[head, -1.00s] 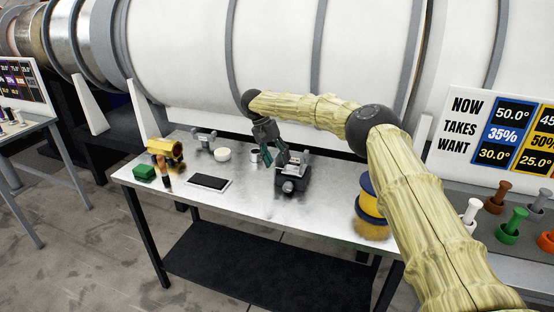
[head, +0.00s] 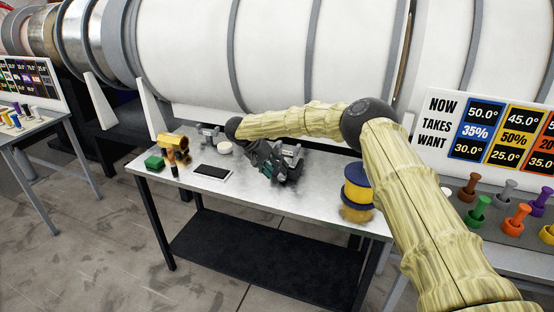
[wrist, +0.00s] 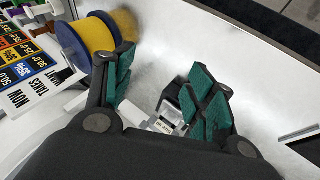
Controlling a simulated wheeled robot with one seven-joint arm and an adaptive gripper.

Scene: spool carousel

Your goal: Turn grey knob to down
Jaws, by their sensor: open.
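A grey knob (head: 504,190) stands among coloured knobs on the panel at the right in the head view. It looks like a peg with a flared top in a ring; its setting is too small to read. My gripper (head: 268,166) is far to its left, low over the metal table (head: 318,200). It is at a small dark-and-silver device (head: 290,158) and partly covers it. In the wrist view, my gripper's (wrist: 160,95) teal-padded fingers are apart, with part of the device (wrist: 168,118) between or below them. I cannot tell if they touch it.
A blue-and-yellow spool (head: 356,190) stands at the table's right end, near my arm. A black tablet (head: 213,172), a green block (head: 154,162) and a yellow roll (head: 172,141) lie left. A sign board (head: 448,135) stands behind the knobs.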

